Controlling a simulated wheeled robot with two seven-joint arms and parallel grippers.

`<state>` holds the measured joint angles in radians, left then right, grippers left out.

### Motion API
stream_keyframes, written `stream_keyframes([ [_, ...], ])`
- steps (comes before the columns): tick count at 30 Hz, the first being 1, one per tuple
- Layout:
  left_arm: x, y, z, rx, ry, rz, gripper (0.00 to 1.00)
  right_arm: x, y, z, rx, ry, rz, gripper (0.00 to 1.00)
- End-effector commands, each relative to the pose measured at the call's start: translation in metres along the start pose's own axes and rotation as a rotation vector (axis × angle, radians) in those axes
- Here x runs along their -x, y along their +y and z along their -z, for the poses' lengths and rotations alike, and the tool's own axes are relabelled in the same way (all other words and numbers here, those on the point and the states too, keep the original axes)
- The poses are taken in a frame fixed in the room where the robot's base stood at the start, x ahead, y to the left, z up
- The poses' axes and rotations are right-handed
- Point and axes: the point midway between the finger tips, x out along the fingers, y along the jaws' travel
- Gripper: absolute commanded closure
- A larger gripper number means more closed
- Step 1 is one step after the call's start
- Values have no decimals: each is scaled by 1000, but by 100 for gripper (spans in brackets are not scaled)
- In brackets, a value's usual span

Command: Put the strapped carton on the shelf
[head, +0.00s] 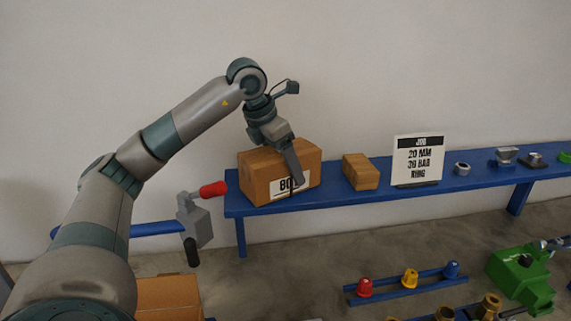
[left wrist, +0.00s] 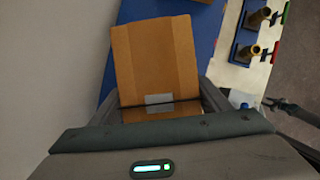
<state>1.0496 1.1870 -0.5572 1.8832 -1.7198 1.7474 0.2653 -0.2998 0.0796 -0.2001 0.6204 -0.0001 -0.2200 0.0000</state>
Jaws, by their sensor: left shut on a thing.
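The strapped carton (head: 262,172) is a brown box with a white label, partly readable as "BO". It is at the left end of the blue shelf (head: 330,187); I cannot tell whether its base touches the shelf. My left gripper (head: 290,168) comes down from above and is shut on the carton, one finger crossing its labelled front. In the left wrist view the carton (left wrist: 155,55) lies between the fingers, with a dark strap across it and the blue shelf (left wrist: 202,38) beside it.
A smaller brown box (head: 361,171) and a white job sign (head: 418,160) stand to the right on the shelf, with metal fittings beyond. A grey device with a red handle (head: 213,189) is near the shelf's left end. Another carton (head: 168,294) is low at left.

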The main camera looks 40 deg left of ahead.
Motion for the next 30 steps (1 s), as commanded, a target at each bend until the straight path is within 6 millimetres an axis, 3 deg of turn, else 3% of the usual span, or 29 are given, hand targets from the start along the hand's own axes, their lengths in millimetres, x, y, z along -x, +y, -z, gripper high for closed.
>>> stream_keyframes([
  [14,-4,0,1,0,-5,-1,83,-1,-3,0,-1,0,3,60],
  [15,-5,0,2,0,-1,0,25,0,-3,0,-1,0,3,60],
  [17,-5,0,2,0,-1,0,11,0,-2,0,-1,0,2,60],
  [30,-2,0,1,0,-1,0,11,1,3,-1,1,-1,-3,60],
])
